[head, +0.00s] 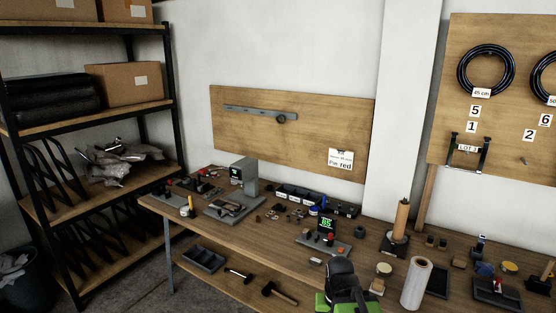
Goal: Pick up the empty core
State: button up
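A bare brown tube (402,218), which looks like the empty core, stands upright on a black holder (393,246) at the back of the workbench, near the white pillar. A thick white roll (416,283) stands upright in front of it, near the bench's front edge. My gripper (342,288), black with green parts, is at the bottom of the head view, left of the white roll and apart from the brown tube. Its fingertips are not clear, so I cannot tell whether it is open or shut, and I see nothing in it.
The workbench (165,203) carries a grey press-like device (244,180), a small green-lit display (327,225), a dark tray (436,282) and several small parts. A black shelf rack (82,115) stands left. A hammer (279,293) lies on the lower shelf.

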aim_at(402, 210)
jog(key=u, duration=0.65)
jog(key=i, duration=2.1)
jog(key=z, duration=0.5)
